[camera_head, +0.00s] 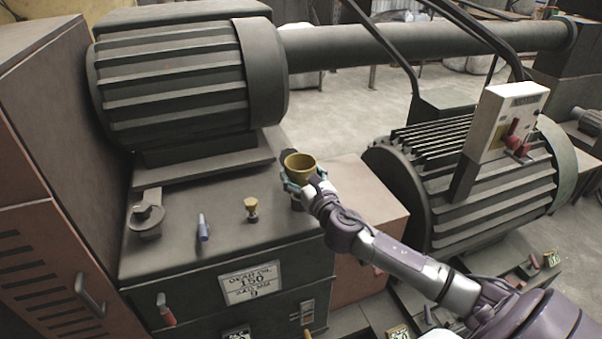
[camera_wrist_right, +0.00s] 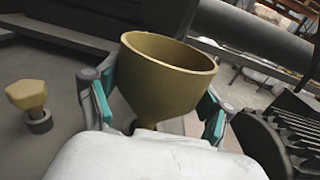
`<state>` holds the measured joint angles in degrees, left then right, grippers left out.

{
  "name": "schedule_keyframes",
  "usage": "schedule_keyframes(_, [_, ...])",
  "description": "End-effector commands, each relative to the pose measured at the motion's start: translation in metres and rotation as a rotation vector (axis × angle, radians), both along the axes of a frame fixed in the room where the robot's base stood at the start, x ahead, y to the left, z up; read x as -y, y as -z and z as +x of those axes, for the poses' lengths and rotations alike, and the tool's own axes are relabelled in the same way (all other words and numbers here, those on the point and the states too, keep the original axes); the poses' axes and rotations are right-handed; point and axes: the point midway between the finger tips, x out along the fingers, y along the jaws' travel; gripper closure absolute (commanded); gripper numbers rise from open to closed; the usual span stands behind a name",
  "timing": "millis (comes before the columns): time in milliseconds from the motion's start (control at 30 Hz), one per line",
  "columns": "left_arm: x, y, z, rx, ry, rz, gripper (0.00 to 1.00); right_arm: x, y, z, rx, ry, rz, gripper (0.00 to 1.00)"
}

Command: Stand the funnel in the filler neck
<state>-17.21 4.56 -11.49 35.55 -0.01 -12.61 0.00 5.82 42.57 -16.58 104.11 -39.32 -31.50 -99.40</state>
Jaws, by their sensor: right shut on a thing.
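The funnel (camera_head: 300,163) is a brass-yellow cup, upright with its wide mouth up. My right gripper (camera_head: 302,184) is shut on it and holds it near the right edge of the dark machine top. In the right wrist view the funnel (camera_wrist_right: 165,80) sits between the teal finger pads of the gripper (camera_wrist_right: 155,112); its lower end is hidden. A short grey round fitting (camera_head: 147,219) stands at the left of the machine top; it may be the filler neck, but I cannot tell for sure. My left gripper is not in view.
A yellow knob on a small grey base (camera_head: 251,208) stands left of the funnel, also in the right wrist view (camera_wrist_right: 27,96). A blue upright tool (camera_head: 203,228) stands between knob and fitting. A ribbed motor (camera_head: 180,80) rises behind. A gear oil label (camera_head: 251,284) is on the front.

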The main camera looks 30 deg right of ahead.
Motion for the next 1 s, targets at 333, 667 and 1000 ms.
schedule_keyframes(333, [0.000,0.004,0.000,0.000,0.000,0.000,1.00,0.000,0.005,0.000,0.000,0.000,0.000,0.56])
schedule_keyframes(667, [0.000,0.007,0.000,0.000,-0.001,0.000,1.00,0.000,0.009,0.000,0.000,0.000,0.001,0.56])
schedule_keyframes(1000, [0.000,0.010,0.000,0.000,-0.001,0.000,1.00,0.000,0.013,0.000,0.000,0.000,0.001,0.56])
